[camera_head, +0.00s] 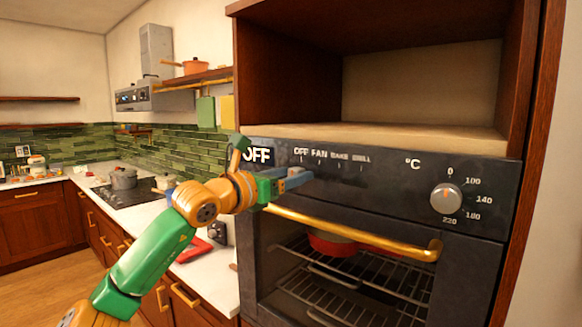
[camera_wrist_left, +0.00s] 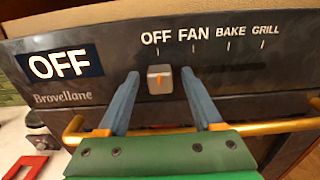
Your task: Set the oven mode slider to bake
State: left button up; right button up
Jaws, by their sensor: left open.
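The oven control panel (camera_head: 385,175) carries a row of mode labels reading OFF, FAN, BAKE and GRILL. In the left wrist view, the small grey slider knob (camera_wrist_left: 160,78) with an orange mark sits below the OFF label, left of FAN. The display (camera_wrist_left: 65,62) reads OFF. My left gripper (camera_head: 300,178) is open in front of the panel. In the left wrist view its blue fingers stand on either side of the knob, with a visible gap on each side. In the head view the knob is hidden behind the gripper. My right gripper is not in view.
A gold oven door handle (camera_head: 355,233) runs just below the panel and my left gripper. A round temperature dial (camera_head: 446,198) is at the panel's right. A red dish (camera_head: 332,243) is inside the oven. A counter with a cooktop (camera_head: 125,192) is at left.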

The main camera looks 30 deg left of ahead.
pick_arm(q)
jog(key=shift+w+f, duration=0.1)
jog(key=shift+w, duration=0.05)
jog(key=shift+c, duration=0.4)
grip_shut()
dwell(0.8)
